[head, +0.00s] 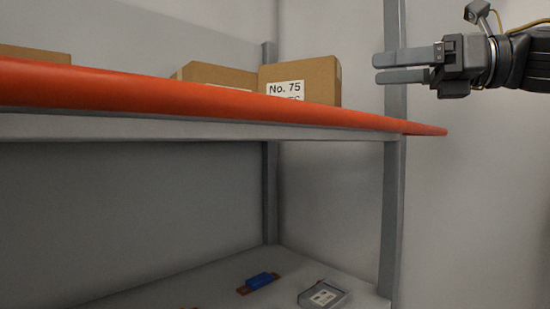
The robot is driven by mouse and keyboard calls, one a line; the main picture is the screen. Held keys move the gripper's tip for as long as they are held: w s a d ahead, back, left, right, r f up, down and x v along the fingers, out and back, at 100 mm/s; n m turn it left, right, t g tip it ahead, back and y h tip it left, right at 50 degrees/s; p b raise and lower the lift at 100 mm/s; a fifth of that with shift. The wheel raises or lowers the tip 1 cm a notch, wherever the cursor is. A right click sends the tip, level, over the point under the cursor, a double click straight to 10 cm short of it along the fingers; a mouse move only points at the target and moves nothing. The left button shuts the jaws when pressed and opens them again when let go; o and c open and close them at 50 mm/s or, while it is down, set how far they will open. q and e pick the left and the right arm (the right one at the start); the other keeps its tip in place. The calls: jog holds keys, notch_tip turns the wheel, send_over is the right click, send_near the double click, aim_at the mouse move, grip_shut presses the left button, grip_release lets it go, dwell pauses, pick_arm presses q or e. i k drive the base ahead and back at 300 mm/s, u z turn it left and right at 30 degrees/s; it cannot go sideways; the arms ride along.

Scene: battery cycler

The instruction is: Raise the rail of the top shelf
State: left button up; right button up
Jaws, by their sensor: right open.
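The orange rail (180,96) runs along the front of the top shelf (200,128), crossing the head view from the left edge to an end right of the grey post. It sits close along the shelf's front edge, and the cardboard boxes rise behind it. My right gripper (376,69) comes in from the right, above the rail's right end and in front of the post. Its two fingers point left with a narrow gap between them. It is open, empty and apart from the rail. My left gripper is not in view.
Cardboard boxes, one labelled No. 75 (320,77), stand on the top shelf. The grey post (390,200) rises at the shelf's right. Below, the lower shelf (215,292) holds a blue part (258,281) and a grey labelled case (322,296).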

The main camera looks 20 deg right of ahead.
aim_at(29, 87)
jog(key=k, duration=1.5)
